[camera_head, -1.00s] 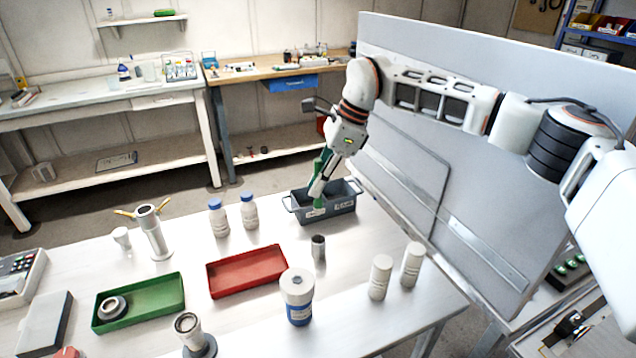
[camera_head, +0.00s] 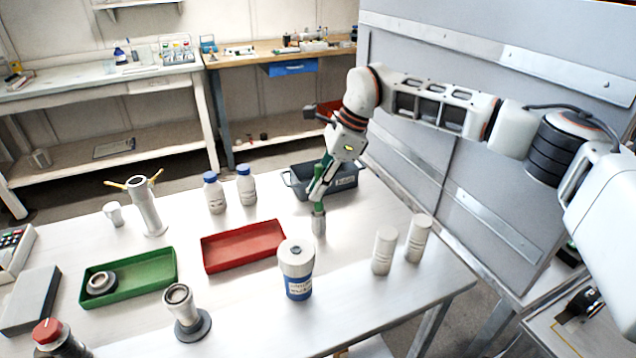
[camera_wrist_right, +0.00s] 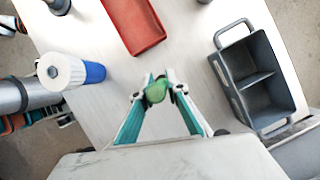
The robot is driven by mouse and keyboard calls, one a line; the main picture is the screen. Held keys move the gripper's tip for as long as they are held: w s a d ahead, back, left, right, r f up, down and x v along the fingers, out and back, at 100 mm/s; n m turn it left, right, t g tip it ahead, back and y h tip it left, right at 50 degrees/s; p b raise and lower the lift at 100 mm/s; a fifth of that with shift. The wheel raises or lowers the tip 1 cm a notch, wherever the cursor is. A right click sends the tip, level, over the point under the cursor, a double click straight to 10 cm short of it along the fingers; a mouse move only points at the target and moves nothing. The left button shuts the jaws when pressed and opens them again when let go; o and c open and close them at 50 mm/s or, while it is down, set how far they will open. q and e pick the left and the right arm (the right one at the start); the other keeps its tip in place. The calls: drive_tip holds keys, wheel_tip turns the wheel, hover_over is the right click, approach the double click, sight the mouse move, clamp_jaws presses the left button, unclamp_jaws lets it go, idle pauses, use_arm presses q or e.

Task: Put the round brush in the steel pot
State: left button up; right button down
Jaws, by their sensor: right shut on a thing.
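The round brush (camera_head: 318,207) shows green, upright in my right gripper (camera_head: 318,188). The gripper points down and is shut on it. The steel pot (camera_head: 319,229) is a small, narrow metal cylinder standing on the white table, directly below the brush in the head view. The brush's lower end meets the pot's mouth in the picture; I cannot tell whether it is inside or just above. In the right wrist view the brush's green round end (camera_wrist_right: 156,92) sits between the fingertips, and the pot is hidden. My left gripper is not in view.
A grey divided bin (camera_head: 345,190) stands just behind the pot. Two white cylinders (camera_head: 384,252) stand to the right. A grey panel (camera_head: 440,170) borders the table's right.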

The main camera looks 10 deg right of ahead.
sight(319, 216)
drive_tip(key=shift+f+b, duration=0.95)
drive_tip(key=shift+f, duration=0.95)
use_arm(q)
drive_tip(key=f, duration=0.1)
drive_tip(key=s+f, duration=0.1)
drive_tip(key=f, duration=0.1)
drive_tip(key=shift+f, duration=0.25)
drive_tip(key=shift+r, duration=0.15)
use_arm(e)
drive_tip(key=c, duration=1.9)
unclamp_jaws()
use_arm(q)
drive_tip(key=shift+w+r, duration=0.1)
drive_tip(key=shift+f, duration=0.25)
